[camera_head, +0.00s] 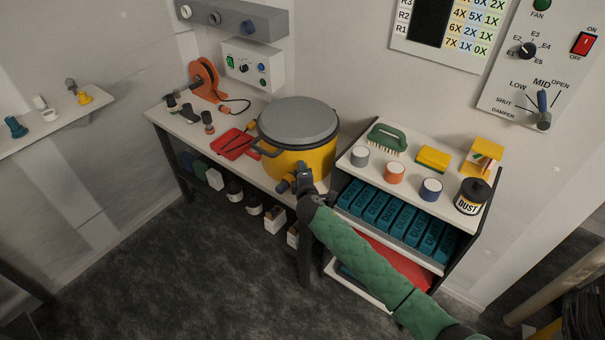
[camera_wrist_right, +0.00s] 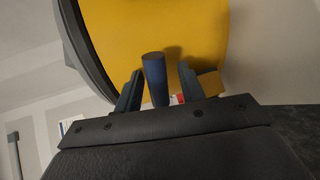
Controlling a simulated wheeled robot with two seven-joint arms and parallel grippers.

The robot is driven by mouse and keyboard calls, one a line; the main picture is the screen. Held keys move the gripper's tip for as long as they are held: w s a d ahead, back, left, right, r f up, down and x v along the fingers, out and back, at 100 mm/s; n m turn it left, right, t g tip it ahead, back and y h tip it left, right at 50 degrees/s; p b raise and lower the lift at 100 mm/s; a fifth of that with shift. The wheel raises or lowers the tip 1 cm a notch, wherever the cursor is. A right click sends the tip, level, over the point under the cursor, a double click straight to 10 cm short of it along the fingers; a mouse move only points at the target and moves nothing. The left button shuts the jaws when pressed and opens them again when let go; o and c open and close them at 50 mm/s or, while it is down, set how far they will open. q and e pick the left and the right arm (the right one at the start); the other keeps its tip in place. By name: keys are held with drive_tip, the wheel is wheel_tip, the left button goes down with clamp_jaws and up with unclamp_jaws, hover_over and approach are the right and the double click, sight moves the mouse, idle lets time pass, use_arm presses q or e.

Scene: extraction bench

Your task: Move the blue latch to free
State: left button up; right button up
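The blue latch (camera_wrist_right: 154,79) is a short blue cylinder on the side of the yellow pot (camera_wrist_right: 150,28). In the right wrist view it stands between the two fingers of my right gripper (camera_wrist_right: 160,88), with a gap on each side. The gripper is open around it. In the head view the pot (camera_head: 303,158) has a grey lid (camera_head: 298,120) and stands at the bench's right end. My right gripper (camera_head: 291,181) is at the pot's lower front there and largely hides the latch. My left gripper is not in view.
A small yellow-brown block (camera_wrist_right: 211,83) sits beside one finger. A red tray (camera_head: 232,145) lies left of the pot. A shelf unit (camera_head: 412,207) with tins, a brush and a dust jar (camera_head: 471,196) stands at the right. The floor in front (camera_head: 190,270) is clear.

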drive_tip(key=shift+s, duration=0.45)
use_arm(q)
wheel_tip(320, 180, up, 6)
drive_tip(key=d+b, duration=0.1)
drive_tip(key=b, duration=0.1)
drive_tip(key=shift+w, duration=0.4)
use_arm(e)
drive_tip(key=v, duration=0.6)
drive_tip(key=shift+s+d, duration=0.25)
drive_tip(key=shift+s, duration=0.05)
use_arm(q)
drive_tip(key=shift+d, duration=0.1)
